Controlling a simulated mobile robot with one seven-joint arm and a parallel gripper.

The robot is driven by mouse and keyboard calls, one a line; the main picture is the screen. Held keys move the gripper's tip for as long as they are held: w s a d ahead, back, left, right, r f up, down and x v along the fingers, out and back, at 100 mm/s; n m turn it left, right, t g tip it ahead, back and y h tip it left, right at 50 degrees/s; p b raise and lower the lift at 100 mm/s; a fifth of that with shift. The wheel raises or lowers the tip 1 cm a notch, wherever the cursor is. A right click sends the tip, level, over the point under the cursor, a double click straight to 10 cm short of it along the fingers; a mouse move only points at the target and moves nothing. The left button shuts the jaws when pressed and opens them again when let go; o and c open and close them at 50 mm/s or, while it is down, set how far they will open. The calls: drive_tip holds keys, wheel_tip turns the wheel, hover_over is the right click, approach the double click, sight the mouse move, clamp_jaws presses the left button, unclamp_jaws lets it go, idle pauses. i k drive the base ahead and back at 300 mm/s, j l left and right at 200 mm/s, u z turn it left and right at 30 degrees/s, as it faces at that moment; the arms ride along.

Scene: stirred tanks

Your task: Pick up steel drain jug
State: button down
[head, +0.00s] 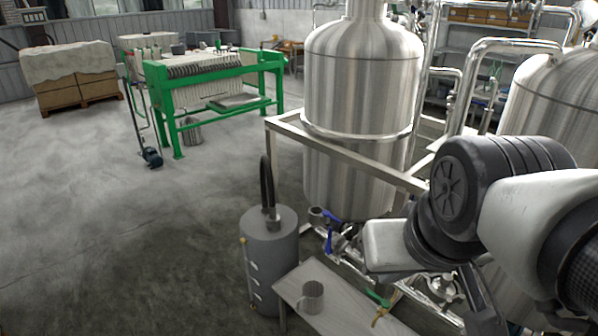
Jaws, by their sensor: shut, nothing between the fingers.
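The steel drain jug (311,297) is a small grey metal cup with a handle. It stands upright on a low, pale grey bench (338,318) at the bottom centre of the head view. My arm reaches in from the right, and its pale end, my gripper (388,246), is above and to the right of the jug, well apart from it. The fingers are hard to make out; no object shows in them.
A grey cylinder (269,262) with a black hose stands left of the bench. A large steel tank (361,90), its frame, and pipework with a blue-handled valve (329,232) rise behind. A green-handled item (377,299) is right of the jug. The left floor is clear.

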sight(313, 290)
drive_tip(key=u, duration=0.15)
drive_tip(key=z, duration=0.3)
drive_tip(key=i+j+z, duration=0.1)
drive_tip(key=j+z, duration=0.4)
drive_tip(key=z, duration=0.2)
drive_tip(key=i+j+z, duration=0.1)
drive_tip(key=j+z, duration=0.45)
drive_tip(key=j, duration=0.3)
drive_tip(key=k+j+z, duration=0.15)
drive_tip(key=j, duration=0.35)
drive_tip(key=i+j, duration=0.1)
drive_tip(key=j, duration=1)
drive_tip(key=i+j, duration=0.2)
drive_tip(key=i, duration=0.15)
drive_tip(key=l+z, duration=0.05)
